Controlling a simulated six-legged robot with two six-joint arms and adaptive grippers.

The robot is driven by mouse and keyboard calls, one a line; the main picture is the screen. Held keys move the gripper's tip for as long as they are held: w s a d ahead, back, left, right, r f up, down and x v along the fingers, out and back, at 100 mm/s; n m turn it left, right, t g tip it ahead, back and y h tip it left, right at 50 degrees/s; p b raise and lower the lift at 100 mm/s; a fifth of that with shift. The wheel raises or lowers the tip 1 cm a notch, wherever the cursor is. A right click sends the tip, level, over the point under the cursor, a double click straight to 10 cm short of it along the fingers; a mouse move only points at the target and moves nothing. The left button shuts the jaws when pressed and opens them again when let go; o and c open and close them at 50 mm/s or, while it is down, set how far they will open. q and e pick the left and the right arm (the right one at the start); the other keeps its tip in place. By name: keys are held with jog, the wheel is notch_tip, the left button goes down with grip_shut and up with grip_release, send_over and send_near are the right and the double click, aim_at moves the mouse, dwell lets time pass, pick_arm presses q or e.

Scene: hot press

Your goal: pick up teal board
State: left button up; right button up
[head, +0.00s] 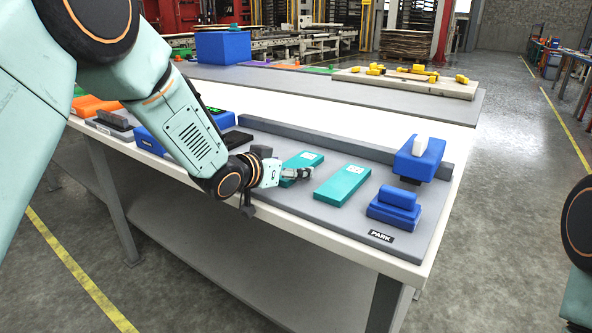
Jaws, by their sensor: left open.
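Two teal boards lie flat on the grey mat of the table. The right teal board (342,184) is fully in view. The left teal board (303,160) is partly hidden by my left gripper. My left gripper (308,173) is open at the near edge of the left board, its fingers pointing right. I cannot tell whether the fingers touch the board. My right gripper is not in view; only a part of my right arm shows at the right edge.
A blue block press (418,160) and a stacked blue block (394,205) stand right of the boards, by a PARK label (381,236). A grey rail (330,141) runs behind. A blue case (152,140) and a dark block (261,151) lie left.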

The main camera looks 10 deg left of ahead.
pick_arm(q)
jog(key=shift+d+r, duration=0.1)
jog(key=shift+d, duration=0.1)
jog(key=shift+c, duration=0.3)
jog(key=shift+w+a, duration=0.1)
jog(key=shift+a, duration=0.05)
jog(key=c, duration=1.3)
